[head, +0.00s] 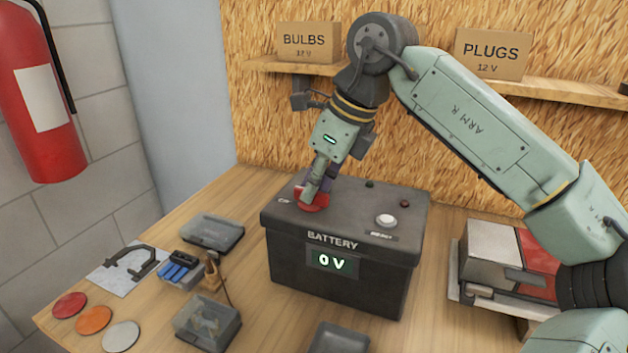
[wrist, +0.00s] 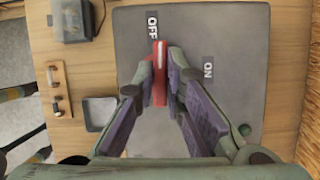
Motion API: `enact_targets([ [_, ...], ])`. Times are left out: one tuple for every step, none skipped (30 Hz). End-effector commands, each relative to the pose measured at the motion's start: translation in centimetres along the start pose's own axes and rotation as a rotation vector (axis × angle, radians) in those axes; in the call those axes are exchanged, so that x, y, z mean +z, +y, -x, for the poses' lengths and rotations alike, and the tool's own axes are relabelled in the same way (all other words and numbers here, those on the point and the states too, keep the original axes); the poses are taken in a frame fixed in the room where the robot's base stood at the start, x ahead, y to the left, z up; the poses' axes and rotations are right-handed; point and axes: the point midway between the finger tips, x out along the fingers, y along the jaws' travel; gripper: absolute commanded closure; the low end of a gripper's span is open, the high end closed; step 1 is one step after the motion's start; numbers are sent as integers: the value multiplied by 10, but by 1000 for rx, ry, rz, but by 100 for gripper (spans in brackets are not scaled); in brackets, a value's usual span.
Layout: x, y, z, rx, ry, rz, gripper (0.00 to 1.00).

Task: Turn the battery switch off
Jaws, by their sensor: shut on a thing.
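The battery box (head: 345,273) is black and stands on the bench; its front display (head: 332,261) reads 0 V. The red switch handle (head: 314,208) is on its top at the left. In the wrist view the red handle (wrist: 160,85) lies with its white line running toward the OFF label (wrist: 152,24), and the ON label (wrist: 208,67) is off to the right. My gripper (head: 312,192) reaches down from above, its fingers closed on the handle; it also shows in the wrist view (wrist: 160,72). The fingers partly hide the handle.
The box top also has a white button (head: 386,220) and small red (head: 404,203) and dark green (head: 369,184) lamps. A clear-lidded box (head: 208,323), a grey tray (head: 340,338) and coloured discs (head: 94,320) lie around it. A shelf (head: 530,89) with cartons is behind.

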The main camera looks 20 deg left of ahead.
Motion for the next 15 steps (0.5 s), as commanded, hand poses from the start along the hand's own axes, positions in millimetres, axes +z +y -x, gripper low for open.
enact_targets([
  [0,0,1,7,1,15,100],
  [0,0,1,10,1,26,100],
  [0,0,1,15,1,35,100],
  [0,0,1,17,1,43,100],
  [0,0,1,20,1,49,100],
  [0,0,0,23,1,56,100],
  [0,-1,0,24,1,60,100],
  [0,-1,0,26,1,63,100],
  [0,-1,0,27,1,67,100],
  [0,-1,0,28,1,69,100],
  [0,-1,0,29,1,70,100],
  [0,-1,0,29,1,72,100],
  [0,-1,0,29,1,73,100],
  [0,-1,0,29,1,73,100],
  [0,-1,0,29,1,74,100],
])
